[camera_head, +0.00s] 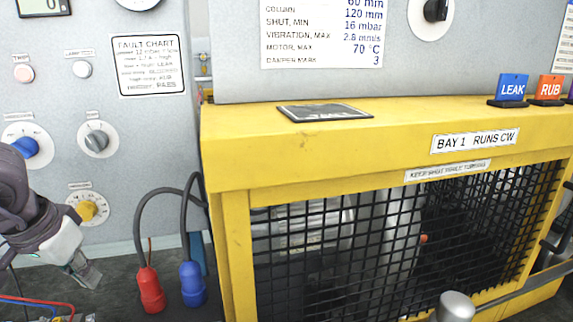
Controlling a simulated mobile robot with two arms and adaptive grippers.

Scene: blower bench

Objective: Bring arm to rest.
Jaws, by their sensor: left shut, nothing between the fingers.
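My left arm comes in from the left edge, and its gripper (84,272) hangs low in front of the grey control panel (60,130). The gripper's fingers are shut with nothing between them. They point down and to the right, below the yellow knob (87,210) and left of the red plug (151,290). The gripper appears apart from both. My right gripper is not in view.
A yellow guard frame (300,155) with black mesh fills the middle and right. A dark plate (324,112) lies on its top. The LEAK sign (511,88) and RUB sign (549,88) stand farther right. A blue plug (192,284) stands beside the red one, both with cables.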

